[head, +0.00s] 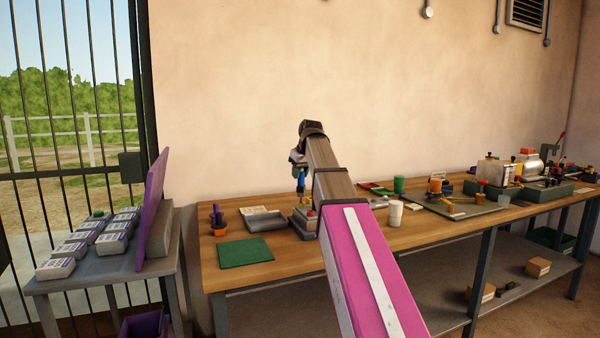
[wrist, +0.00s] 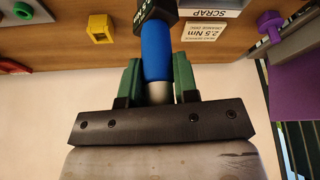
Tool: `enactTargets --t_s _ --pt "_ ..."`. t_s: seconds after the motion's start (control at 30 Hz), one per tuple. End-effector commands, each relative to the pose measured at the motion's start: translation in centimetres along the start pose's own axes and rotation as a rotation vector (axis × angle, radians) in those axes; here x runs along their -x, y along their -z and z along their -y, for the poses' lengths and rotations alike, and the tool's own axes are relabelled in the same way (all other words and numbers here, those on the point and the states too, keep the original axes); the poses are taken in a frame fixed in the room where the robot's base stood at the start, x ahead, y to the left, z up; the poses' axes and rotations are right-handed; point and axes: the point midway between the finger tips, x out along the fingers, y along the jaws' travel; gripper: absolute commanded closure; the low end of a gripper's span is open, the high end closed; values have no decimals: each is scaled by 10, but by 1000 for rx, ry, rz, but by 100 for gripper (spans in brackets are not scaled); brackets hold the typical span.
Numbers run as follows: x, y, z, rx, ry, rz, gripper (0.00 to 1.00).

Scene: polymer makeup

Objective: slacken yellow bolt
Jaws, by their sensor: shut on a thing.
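My gripper (wrist: 157,70) has its green fingers shut on a blue-handled tool (wrist: 156,48) with a grey shaft part and a black end bearing white lettering. In the head view my gripper (head: 299,163) is above the workbench, with the blue tool (head: 301,184) upright below it. A small yellow piece (head: 304,201) shows near the tool's lower end; I cannot tell if they touch. A yellow block with a dark opening (wrist: 100,28) shows beside the tool in the wrist view. I cannot make out a yellow bolt for certain.
The wooden workbench (head: 262,281) holds a green mat (head: 245,253), a grey tray (head: 266,222), a white cup (head: 395,213) and clutter at right. A side table (head: 115,263) with labelled boxes and a purple panel (head: 154,212) stands left. A SCRAP label (wrist: 214,14) lies near the tool.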

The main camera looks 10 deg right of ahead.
Motion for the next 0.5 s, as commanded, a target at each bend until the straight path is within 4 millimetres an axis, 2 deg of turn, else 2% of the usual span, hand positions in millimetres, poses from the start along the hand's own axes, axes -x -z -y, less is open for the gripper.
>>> enactTargets --t_s 0.27,0.3,0.33,0.37,0.5 --pt "-5 -2 0 0 0 -1 100" --pt "-5 -2 0 0 0 -1 59" --pt "-5 -2 0 0 0 -1 49" --pt "-5 -2 0 0 0 -1 42" --pt "-5 -2 0 0 0 -1 42"
